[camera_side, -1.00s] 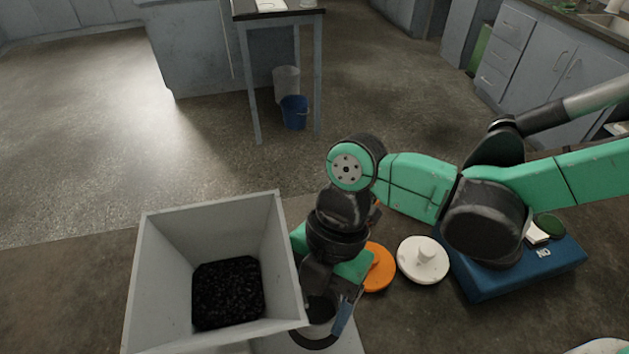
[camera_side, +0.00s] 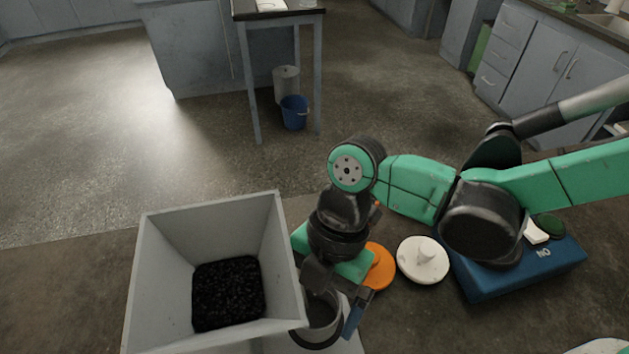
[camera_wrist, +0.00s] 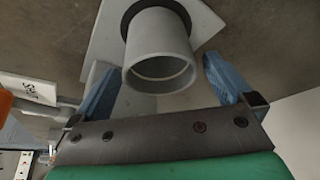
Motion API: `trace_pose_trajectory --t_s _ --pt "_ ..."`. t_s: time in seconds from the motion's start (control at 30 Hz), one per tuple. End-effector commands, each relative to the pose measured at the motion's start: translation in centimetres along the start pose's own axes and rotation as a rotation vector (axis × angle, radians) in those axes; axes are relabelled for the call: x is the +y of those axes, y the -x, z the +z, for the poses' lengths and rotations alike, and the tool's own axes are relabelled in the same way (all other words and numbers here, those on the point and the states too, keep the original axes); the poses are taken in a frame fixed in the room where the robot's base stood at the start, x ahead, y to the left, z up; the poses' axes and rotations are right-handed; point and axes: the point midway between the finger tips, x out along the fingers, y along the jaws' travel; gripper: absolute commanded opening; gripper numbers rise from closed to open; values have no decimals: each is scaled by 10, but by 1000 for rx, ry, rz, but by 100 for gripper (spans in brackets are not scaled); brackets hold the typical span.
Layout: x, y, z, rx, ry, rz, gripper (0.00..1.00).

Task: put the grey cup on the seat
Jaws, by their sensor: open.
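The grey cup (camera_side: 326,318) is an open cylinder beside the big grey bin. In the wrist view the cup (camera_wrist: 158,55) stands with its base within the black ring of the seat (camera_wrist: 128,14), which is on a pale plate (camera_wrist: 100,42). The black ring also shows below the cup in the side view (camera_side: 318,344). My gripper (camera_wrist: 158,72) is open, with one blue finger on each side of the cup and a visible gap to each. In the side view one finger shows right of the cup; the other is hidden.
A large grey bin (camera_side: 287,235) with black grains (camera_side: 228,292) stands close left of the cup. An orange disc (camera_side: 379,268), a white knobbed lid (camera_side: 423,262) and a blue box (camera_side: 500,280) lie to the right.

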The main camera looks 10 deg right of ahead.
Motion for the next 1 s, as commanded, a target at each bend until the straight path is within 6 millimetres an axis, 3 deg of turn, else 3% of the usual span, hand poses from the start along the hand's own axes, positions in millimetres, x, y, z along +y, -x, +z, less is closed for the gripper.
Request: trace_pose_trajectory --t_s 0.4,0.7,0.77,0.87,1.0 --pt "-1 85 0 -1 -1 1 100" --pt "-2 116 6 -11 -52 20 100" --pt "-7 123 16 -28 -147 57 100" --pt "-22 141 48 -70 -450 183 100" --pt "-63 168 106 -103 -1042 464 100"
